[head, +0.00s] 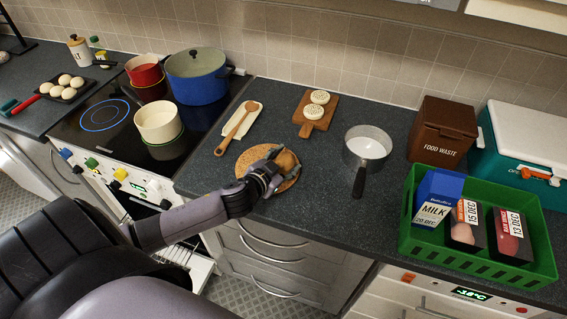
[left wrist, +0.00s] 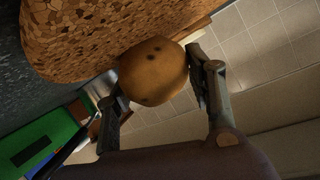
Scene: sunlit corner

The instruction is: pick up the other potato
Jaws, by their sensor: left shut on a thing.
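A brown potato (head: 288,161) with dark spots is between the fingers of my left gripper (head: 275,172), at the right part of a round cork mat (head: 246,159) on the counter. In the left wrist view the potato (left wrist: 153,72) has one finger on each side, and the gripper (left wrist: 157,88) is shut on it. The cork mat (left wrist: 90,35) shows right beside the potato there. I cannot tell whether the potato still touches the mat. I see no second potato. My right gripper is out of view.
A saucepan (head: 367,146) stands right of the mat, its handle toward me. A wooden spoon (head: 236,127) and a board (head: 316,113) with two round pieces lie behind. A green crate (head: 407,236) with milk and packs is at right; the hob (head: 101,116) with pots at left.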

